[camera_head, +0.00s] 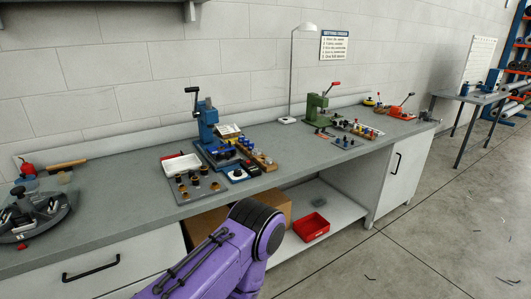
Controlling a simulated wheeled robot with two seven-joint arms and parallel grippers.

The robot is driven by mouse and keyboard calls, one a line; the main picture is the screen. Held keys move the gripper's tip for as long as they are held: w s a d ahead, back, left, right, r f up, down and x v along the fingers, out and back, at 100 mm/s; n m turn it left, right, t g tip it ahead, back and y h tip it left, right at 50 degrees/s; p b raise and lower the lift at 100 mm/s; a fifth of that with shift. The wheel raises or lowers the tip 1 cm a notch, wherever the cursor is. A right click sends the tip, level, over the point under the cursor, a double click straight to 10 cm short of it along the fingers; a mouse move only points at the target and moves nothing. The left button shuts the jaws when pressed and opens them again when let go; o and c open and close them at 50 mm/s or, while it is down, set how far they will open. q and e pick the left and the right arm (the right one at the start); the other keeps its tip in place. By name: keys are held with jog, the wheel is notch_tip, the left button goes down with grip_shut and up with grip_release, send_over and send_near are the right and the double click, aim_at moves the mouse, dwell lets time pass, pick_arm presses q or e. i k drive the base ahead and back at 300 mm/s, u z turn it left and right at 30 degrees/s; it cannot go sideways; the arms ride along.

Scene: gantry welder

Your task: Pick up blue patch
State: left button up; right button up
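I cannot pick out the blue patch with certainty. Neither of my grippers shows. Only a purple link of my arm with a black joint reaches up from the bottom middle, in front of the bench.
The grey bench (120,182) runs along the wall. A white tray (181,165), a mat with several small cylinders (197,187) and a lamp (291,85) stand on it. A red bin (311,227) and cardboard box (276,201) are below. The floor at right is mostly open.

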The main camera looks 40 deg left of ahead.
aim_at(214, 150)
jog(key=z, duration=0.15)
jog(key=i, duration=0.7)
jog(key=u, duration=0.55)
jog(key=i, duration=0.75)
jog(key=u, duration=0.65)
